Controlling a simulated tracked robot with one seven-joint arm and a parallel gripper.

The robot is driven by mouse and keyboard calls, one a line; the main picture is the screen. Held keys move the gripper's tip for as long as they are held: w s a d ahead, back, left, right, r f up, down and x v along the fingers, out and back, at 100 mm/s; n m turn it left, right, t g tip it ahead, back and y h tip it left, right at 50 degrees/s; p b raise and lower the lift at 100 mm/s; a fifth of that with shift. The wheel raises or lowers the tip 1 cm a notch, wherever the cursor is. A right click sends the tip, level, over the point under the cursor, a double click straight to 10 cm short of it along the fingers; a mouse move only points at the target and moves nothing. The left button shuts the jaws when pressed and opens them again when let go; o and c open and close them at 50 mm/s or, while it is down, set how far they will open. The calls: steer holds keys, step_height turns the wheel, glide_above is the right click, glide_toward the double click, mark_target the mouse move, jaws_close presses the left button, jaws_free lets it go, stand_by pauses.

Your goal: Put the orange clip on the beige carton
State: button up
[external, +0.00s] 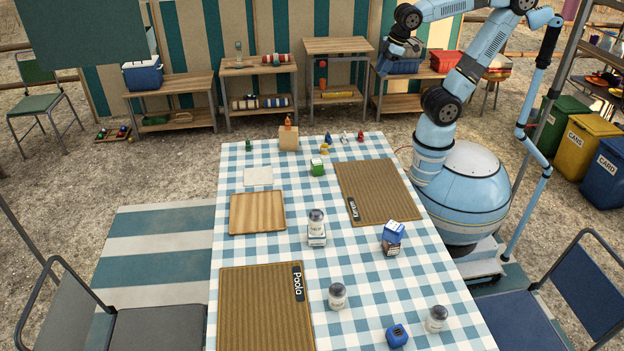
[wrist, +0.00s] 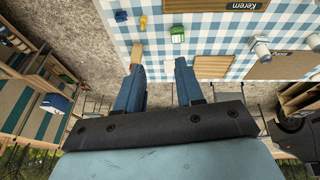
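The beige carton (external: 289,142) stands at the far edge of the checked table in the external view. A small orange thing that looks like the orange clip (external: 288,121) stands upright on its top. In the wrist view the beige carton (wrist: 136,51) shows just beyond the left fingertip; I cannot make out the clip there. My gripper (wrist: 158,66) is open, its two blue fingers apart with nothing between them. In the external view my gripper (external: 400,47) is raised behind the table, to the right of the carton and well away from it; its fingers are hard to make out there.
A green box (external: 317,167) and several small coloured figures (external: 328,138) stand right of the carton.

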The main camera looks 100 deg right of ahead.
steer(key=shift+m+t+y, duration=0.4)
steer(key=shift+m+t, duration=0.2)
steer(key=shift+t, duration=0.2)
steer(key=shift+s+a+r, duration=0.15)
steer(key=shift+s+a, duration=0.15)
steer(key=shift+s, duration=0.3)
steer(key=shift+s+a+r, duration=0.2)
steer(key=shift+s+a, duration=0.1)
steer(key=shift+s, duration=0.3)
steer(key=shift+s+a+r, duration=0.15)
steer(key=shift+s+a, duration=0.15)
steer(key=shift+s, duration=0.3)
